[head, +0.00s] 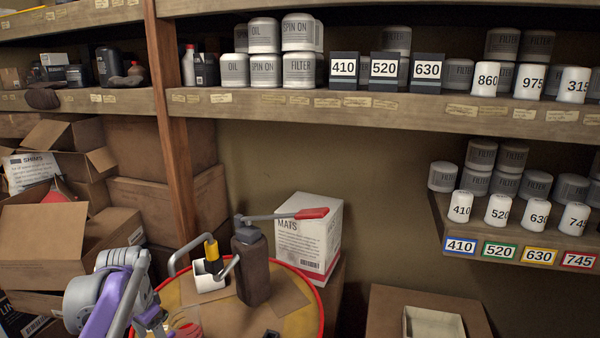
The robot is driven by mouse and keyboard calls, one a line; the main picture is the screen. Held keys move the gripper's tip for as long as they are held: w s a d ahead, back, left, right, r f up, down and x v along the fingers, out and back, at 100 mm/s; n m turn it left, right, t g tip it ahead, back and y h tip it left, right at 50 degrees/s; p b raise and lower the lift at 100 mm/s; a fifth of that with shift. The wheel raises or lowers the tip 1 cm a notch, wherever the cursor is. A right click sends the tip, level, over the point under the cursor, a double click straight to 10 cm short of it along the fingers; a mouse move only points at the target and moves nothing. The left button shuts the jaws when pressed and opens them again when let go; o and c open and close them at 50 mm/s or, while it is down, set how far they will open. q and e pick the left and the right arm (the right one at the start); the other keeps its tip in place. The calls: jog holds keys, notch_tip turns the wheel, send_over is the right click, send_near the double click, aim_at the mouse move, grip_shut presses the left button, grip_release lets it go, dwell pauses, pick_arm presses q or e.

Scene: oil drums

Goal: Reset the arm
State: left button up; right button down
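My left arm, grey and purple, comes in at the bottom left of the head view. Its gripper (155,321) is small and cut close to the bottom edge, over the left side of the drum top; whether its fingers are open or shut is unclear. I see nothing clearly held in it. The drum top (268,322) is yellowish with a red rim. A dark hand pump (252,270) with a red-ended lever (312,214) stands on it. A yellow-tipped spout (211,249) points down at a small white container (209,277). My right gripper is not in view.
Open cardboard boxes (45,240) crowd the left. A white MATS box (308,236) stands behind the drum. A carton with a pale tray (434,323) is at lower right. Shelves (400,111) of numbered cans run across the back. Bare wall shows between drum and right shelf.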

pick_arm(q)
jog(key=s+d+f+n+t, duration=0.1)
jog(key=s+d+f, duration=0.2)
jog(key=s+d, duration=0.2)
jog(key=s+d+f+n+t, duration=0.1)
jog(key=s+d+f, duration=0.3)
jog(key=s, duration=0.6)
jog(key=s+d+f+n+t, duration=0.1)
jog(key=s+d+f+n, duration=0.1)
jog(key=s+d+f, duration=0.2)
jog(key=s+d, duration=0.2)
jog(key=s, duration=0.2)
jog(key=shift+d+n+t+h, duration=0.15)
jog(key=shift+n+t+h, duration=0.15)
